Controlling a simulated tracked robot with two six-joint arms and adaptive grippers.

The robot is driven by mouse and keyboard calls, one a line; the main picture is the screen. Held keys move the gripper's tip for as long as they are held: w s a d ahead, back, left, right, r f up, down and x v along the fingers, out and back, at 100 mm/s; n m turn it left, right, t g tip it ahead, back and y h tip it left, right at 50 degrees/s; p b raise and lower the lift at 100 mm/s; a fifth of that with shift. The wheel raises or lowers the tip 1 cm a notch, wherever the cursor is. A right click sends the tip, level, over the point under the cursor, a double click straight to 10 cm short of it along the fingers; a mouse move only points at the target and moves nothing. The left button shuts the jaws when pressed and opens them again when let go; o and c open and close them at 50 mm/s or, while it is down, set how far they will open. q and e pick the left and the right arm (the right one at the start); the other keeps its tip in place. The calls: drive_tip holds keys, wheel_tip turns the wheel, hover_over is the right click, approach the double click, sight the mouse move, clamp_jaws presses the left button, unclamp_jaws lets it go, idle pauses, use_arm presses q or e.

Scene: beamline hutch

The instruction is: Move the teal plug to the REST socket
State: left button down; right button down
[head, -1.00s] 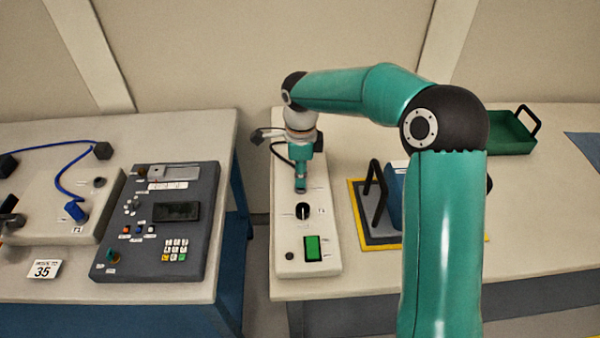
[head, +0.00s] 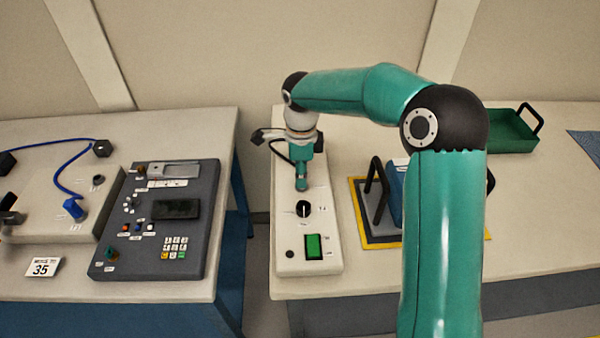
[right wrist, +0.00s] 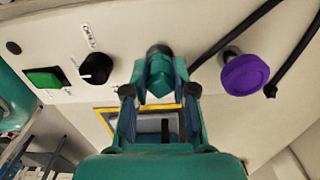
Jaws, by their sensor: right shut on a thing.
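The teal plug (right wrist: 160,78) is between the two fingers of my right gripper (right wrist: 159,92) in the right wrist view. In the head view my right gripper (head: 303,160) points down at the far part of a white panel (head: 289,235). It is shut on the plug, whose lower end (head: 301,184) shows below it. The plug is at or just above the panel face; I cannot tell whether it sits in a socket. Labels near it are too small to read, so I cannot pick out the REST socket. My left gripper is not in view.
The white panel also bears a black knob (head: 303,209) and a green button (head: 314,245). A purple knob (right wrist: 245,75) and black cables are beside the plug. A blue case (head: 397,195) stands right of the panel, and a green tray (head: 512,132) lies behind. A gap separates the two tables.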

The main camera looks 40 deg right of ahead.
drive_tip(key=c, duration=0.9)
unclamp_jaws()
drive_tip(key=shift+o, duration=0.2)
wheel_tip(320, 180, up, 12)
